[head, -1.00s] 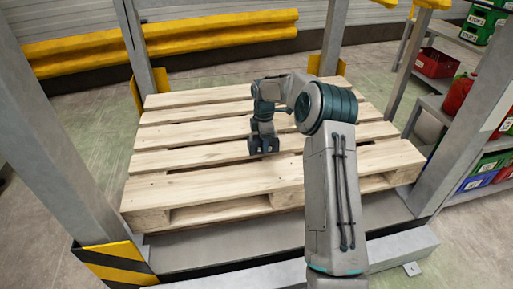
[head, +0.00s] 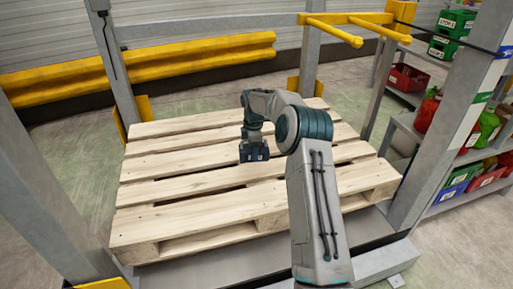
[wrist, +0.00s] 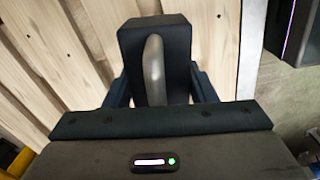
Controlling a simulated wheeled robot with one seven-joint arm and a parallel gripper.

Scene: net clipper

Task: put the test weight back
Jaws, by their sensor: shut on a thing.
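The test weight (wrist: 182,55) is a dark block with a curved grey handle, seen large in the wrist view. My gripper (wrist: 160,88) is shut on it, with dark fingers on its left and right sides. In the head view my gripper (head: 254,150) is above the middle of a wooden pallet (head: 200,184). At this size I cannot separate the weight from the fingers there. The wrist view shows pallet slats behind the weight; the gap between them is hard to judge.
Grey posts stand around the pallet, including a near right post (head: 447,130). Yellow prongs (head: 335,30) jut out at the upper right. A yellow rail (head: 150,65) runs behind. A shelf with coloured bins (head: 485,180) is at the right. Most of the pallet top is bare.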

